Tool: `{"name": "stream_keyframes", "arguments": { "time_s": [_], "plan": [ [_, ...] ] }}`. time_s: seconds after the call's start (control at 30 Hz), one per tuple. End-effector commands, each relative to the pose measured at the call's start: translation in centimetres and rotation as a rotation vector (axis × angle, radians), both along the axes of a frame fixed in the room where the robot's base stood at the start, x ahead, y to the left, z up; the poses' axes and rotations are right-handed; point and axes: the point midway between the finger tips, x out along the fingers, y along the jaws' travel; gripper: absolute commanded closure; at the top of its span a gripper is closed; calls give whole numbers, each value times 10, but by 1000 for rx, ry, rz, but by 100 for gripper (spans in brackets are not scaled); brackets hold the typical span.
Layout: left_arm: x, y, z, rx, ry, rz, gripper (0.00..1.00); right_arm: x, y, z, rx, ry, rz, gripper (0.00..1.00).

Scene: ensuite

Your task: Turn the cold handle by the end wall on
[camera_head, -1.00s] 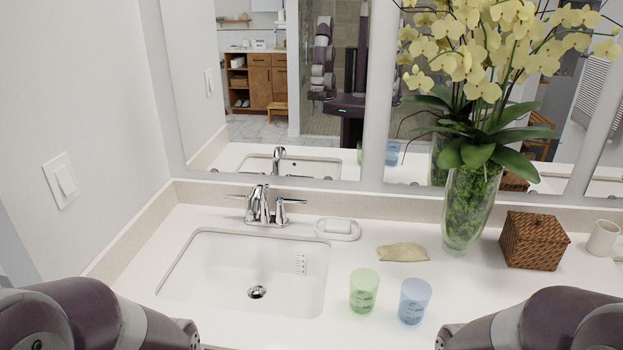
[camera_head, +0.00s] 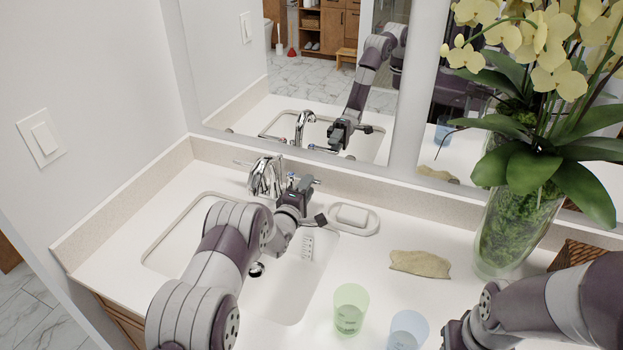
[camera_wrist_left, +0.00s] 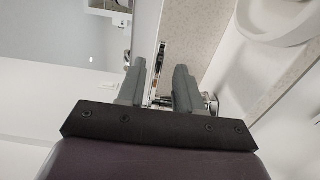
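The chrome faucet (camera_head: 268,177) stands behind the sink (camera_head: 190,240) near the left end wall. Its left handle (camera_head: 243,163) points toward that wall. The right handle (camera_head: 311,181) shows just past my left gripper (camera_head: 298,188). My left gripper is at the right side of the faucet, close to the right handle and partly hiding it. In the left wrist view its two fingers (camera_wrist_left: 160,68) are apart, with a strip of chrome showing in line with the gap. I cannot tell whether they touch the handle. My right gripper is out of view; only part of that arm shows.
A white soap dish (camera_head: 352,219) sits right of my left gripper. A tan cloth-like item (camera_head: 420,264), a green cup (camera_head: 350,309), a blue cup (camera_head: 408,330) and an orchid vase (camera_head: 515,230) stand farther right. The mirror (camera_head: 300,70) rises behind the counter.

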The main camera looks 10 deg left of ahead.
Motion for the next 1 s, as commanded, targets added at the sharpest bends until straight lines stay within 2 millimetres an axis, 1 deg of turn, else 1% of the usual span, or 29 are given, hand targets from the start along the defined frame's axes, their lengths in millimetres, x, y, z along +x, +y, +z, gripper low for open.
{"name": "stream_keyframes", "arguments": {
  "time_s": [0.03, 0.1, 0.2, 0.33, 0.53, 0.57, 0.6, 0.67, 0.87, 1.0],
  "plan": [
    [9, -2, 0, 1, -1, -1, 65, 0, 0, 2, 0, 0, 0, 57],
    [20, -4, 0, 1, 0, -1, 65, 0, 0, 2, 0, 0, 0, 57],
    [29, -6, 0, 2, 0, 0, 65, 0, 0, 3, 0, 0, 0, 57],
    [35, -7, 0, 1, 1, 0, 65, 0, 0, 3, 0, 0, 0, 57],
    [36, -7, 0, 1, 1, 0, 65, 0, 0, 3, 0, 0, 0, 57],
    [35, -7, 0, 1, 1, 0, 68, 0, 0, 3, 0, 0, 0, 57],
    [35, -7, 0, 2, 1, 0, 81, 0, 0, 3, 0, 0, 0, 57],
    [35, -7, 0, 2, 1, 0, 100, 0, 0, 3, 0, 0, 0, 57],
    [35, -7, -1, 2, 1, -4, 100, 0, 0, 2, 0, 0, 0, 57],
    [31, -3, -3, 4, -6, -90, 100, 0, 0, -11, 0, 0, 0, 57]
  ]
}}
